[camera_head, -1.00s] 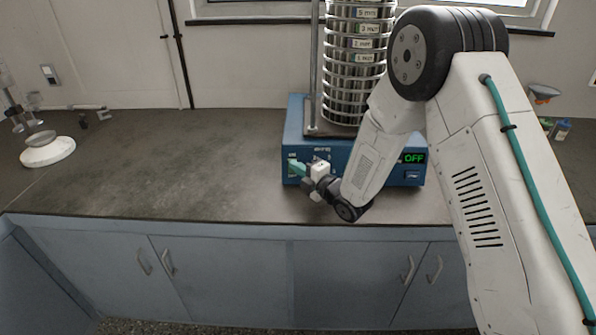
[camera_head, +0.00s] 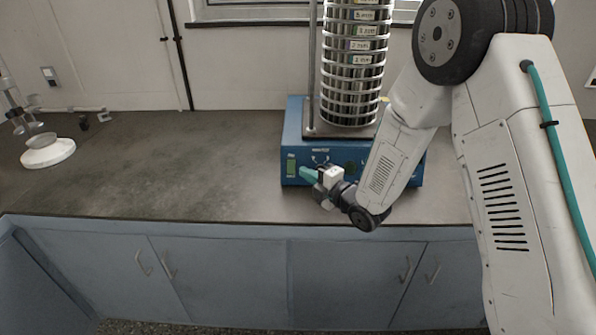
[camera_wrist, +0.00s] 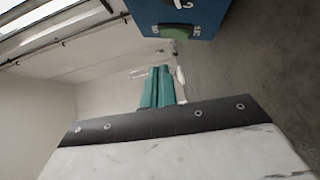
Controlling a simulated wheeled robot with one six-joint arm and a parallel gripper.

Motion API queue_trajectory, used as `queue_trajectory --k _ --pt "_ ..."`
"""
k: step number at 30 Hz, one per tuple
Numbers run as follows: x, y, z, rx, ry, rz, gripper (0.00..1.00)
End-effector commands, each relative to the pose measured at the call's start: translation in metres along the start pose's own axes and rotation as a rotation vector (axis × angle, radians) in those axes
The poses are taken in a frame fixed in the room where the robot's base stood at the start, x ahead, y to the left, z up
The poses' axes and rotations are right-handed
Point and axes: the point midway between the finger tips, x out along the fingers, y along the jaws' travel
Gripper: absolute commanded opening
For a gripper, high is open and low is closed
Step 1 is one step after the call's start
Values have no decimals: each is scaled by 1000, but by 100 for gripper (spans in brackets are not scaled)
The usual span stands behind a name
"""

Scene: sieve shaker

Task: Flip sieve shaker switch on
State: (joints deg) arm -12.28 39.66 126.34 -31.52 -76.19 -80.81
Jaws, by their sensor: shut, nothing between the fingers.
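The sieve shaker has a blue base (camera_head: 296,125) with a tall stack of metal sieves (camera_head: 351,75) on it. Its green switch (camera_head: 291,167) is on the left of the front face; it also shows at the top of the wrist view (camera_wrist: 175,33). I cannot tell which way the switch is tipped. My gripper (camera_head: 306,173) has teal fingers, shut and empty, just right of and in front of the switch, apparently apart from it. The fingers also show mid-picture in the wrist view (camera_wrist: 158,76). The display is hidden behind my arm.
The dark counter (camera_head: 200,170) is clear left of the shaker. A white round instrument (camera_head: 47,150) stands at the far left. Blue cabinets (camera_head: 230,280) are below the counter's front edge.

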Motion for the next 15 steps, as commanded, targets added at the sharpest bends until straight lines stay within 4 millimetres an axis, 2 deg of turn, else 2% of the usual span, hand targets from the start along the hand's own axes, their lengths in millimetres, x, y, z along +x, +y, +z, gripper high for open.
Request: queue_trajectory --k 3,7,12,15 --pt "-24 4 -6 -1 8 -1 0" --pt "-44 8 -6 -1 10 -1 0" --pt "-59 10 -5 0 9 -1 0" --pt "-62 10 -5 -1 10 -1 0"
